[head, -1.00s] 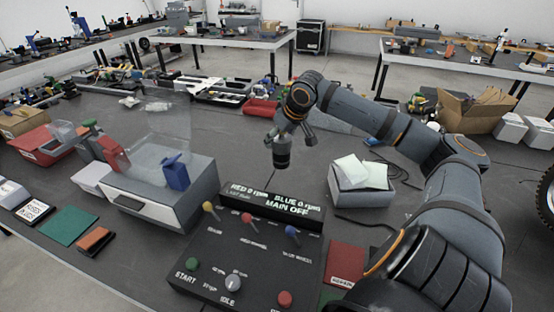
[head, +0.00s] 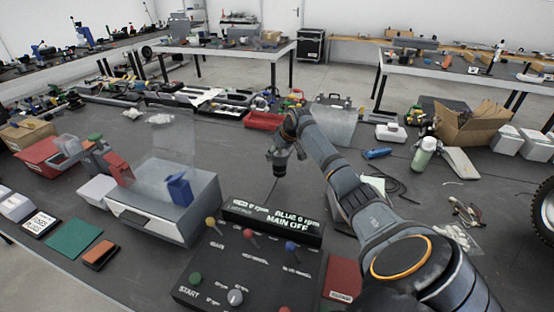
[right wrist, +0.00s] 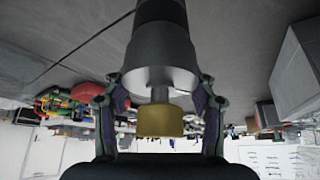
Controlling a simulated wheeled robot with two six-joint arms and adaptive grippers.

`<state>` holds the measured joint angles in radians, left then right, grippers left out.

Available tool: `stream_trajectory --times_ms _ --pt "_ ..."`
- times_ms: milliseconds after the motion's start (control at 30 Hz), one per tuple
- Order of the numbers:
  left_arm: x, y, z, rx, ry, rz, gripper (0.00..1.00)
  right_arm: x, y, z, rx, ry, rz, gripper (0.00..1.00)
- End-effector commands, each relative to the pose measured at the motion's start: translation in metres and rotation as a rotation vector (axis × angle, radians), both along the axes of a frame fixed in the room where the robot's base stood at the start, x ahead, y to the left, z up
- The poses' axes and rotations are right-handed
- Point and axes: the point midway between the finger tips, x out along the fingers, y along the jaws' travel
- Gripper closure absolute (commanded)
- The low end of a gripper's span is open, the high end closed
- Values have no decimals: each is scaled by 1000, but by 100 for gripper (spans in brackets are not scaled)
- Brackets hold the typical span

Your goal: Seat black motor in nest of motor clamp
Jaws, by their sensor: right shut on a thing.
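My right gripper (head: 284,153) hangs over the bench, pointing down, beyond the control box. It is shut on the black motor (head: 280,169), a short dark cylinder held upright and clear of the grey housing. In the right wrist view the motor (right wrist: 160,50) has a grey and black body. Its brass-coloured end sits between the fingers (right wrist: 160,95). A blue block (head: 178,188) and a red block (head: 117,168) are at the grey housing (head: 165,215), left of my gripper. I cannot tell which is the motor clamp, and no nest shows clearly. My left gripper is out of view.
A clear panel (head: 160,150) stands up behind the housing. The control box (head: 255,255) with coloured levers stands in front of my gripper. A red bin (head: 264,121) and a grey case (head: 335,125) stand behind. Bare bench lies left of the motor.

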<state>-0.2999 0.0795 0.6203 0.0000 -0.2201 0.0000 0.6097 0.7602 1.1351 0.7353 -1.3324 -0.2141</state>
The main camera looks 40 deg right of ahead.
Motion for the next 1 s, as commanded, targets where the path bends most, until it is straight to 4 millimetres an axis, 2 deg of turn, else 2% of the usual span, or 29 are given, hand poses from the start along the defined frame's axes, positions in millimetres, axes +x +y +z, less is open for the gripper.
stream_trajectory --times_ms 300,567,933,967,1000 --pt "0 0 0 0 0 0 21 8 -7 -9 -2 -6 0 100" --pt "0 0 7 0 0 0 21 9 -8 -39 -4 -5 -1 100" --pt "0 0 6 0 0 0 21 9 -9 -44 -4 -5 -1 100" --pt "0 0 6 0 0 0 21 8 -8 -47 -2 0 -1 41" --pt "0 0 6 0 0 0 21 8 -8 -46 -2 0 -1 36"
